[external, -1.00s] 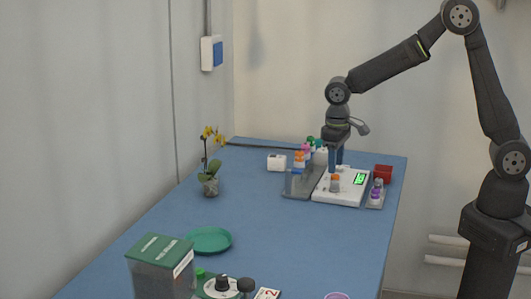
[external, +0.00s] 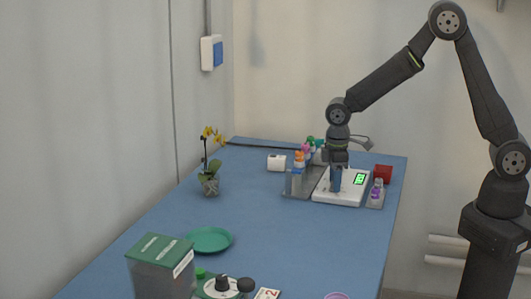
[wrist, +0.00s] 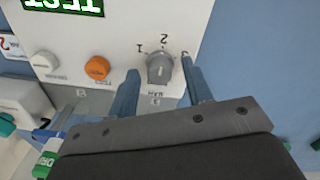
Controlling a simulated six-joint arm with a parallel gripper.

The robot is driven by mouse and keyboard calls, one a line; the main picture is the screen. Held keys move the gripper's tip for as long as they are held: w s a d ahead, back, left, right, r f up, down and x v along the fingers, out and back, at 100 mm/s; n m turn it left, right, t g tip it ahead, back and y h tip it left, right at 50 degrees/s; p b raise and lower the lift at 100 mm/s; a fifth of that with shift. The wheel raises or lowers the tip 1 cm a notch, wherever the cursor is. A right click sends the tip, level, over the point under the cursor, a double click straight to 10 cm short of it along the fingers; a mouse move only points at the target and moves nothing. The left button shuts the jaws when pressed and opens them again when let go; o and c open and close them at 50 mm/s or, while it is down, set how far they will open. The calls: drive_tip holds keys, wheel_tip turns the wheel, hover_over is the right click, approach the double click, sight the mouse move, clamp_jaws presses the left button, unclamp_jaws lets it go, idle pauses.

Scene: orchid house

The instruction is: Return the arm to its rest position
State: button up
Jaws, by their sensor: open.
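My gripper (external: 336,180) is at the front of a white box (external: 351,187) with a lit green display, near the far end of the blue table. In the wrist view my gripper (wrist: 160,68) has its two blue fingers apart, on either side of a grey rotary knob (wrist: 160,69) on the white box. The dial is marked 1, 2 and 3. The fingers show no clear grip on the knob; whether one touches it I cannot tell. An orange button (wrist: 97,67) and a white button (wrist: 44,63) lie left of the knob.
Several capped bottles (external: 299,160) stand left of the white box, and small bottles (external: 377,188) stand right. A red container (external: 383,173) is behind them. A potted yellow orchid (external: 209,185), green dish (external: 209,240) and green-lidded bin (external: 160,265) are nearer. The table's middle is clear.

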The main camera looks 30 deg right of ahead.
drive_tip(key=n, duration=0.5)
drive_tip(key=shift+n, duration=0.3)
drive_tip(key=shift+r, duration=1.05)
